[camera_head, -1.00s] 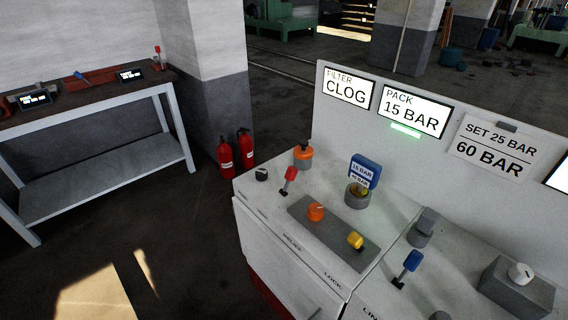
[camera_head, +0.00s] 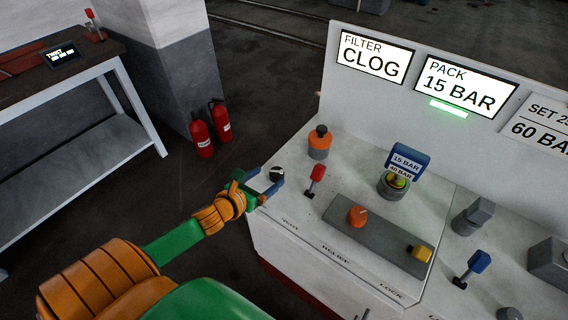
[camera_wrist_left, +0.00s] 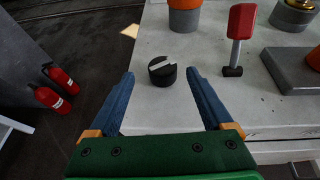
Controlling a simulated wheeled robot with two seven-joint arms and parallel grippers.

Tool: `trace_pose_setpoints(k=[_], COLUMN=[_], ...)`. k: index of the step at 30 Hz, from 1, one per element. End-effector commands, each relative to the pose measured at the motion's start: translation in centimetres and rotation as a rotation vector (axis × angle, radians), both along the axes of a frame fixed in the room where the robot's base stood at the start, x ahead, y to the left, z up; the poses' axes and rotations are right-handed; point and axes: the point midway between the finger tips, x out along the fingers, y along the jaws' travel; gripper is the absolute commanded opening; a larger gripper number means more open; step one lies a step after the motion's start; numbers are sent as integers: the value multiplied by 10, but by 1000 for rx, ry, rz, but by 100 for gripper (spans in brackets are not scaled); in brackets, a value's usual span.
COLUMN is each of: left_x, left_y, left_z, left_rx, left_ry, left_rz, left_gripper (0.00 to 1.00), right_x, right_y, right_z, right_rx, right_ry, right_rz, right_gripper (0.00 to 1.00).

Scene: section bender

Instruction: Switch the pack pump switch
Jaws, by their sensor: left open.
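A black rotary knob (camera_head: 277,173) with a light stripe sits at the left corner of the grey console top (camera_head: 290,222). It shows large in the left wrist view (camera_wrist_left: 162,71), its stripe slanting up to the right. I see no label naming it as the pump switch. The PACK display (camera_head: 462,88) reads 15 BAR with a green light below it. My left gripper (camera_head: 265,184) is open and empty, its blue fingers either side of the knob as the wrist view sees it. The fingers are apart from the knob there; their height above the top is hard to tell.
A red lever (camera_head: 315,178) stands just right of the knob, and an orange and black button (camera_head: 320,141) behind it. Two red extinguishers (camera_head: 201,135) stand on the floor.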

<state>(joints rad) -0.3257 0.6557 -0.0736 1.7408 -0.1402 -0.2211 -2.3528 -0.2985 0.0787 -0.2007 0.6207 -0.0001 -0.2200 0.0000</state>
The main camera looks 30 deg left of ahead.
Motion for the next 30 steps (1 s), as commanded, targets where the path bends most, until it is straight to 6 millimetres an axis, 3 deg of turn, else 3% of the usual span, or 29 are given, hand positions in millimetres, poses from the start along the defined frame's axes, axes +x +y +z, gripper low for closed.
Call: trace_pose_setpoints(k=[9, 20, 23, 30], left_x=[48, 56, 56, 56], left_y=[0, -1, -1, -1], left_z=[-22, -25, -25, -25], left_rx=[-4, -5, -5, -5], left_ry=[0, 2, 2, 2], left_rz=[3, 2, 2, 2], left_gripper=[84, 84, 62, 0], right_x=[-1, -1, -1, -1], right_y=[-4, -3, -2, 1], right_z=[-11, -11, -11, -11], right_rx=[-6, -5, -2, 2], right_ry=[1, 2, 2, 2], right_rz=[0, 0, 0, -2], right_gripper=[50, 50, 50, 50])
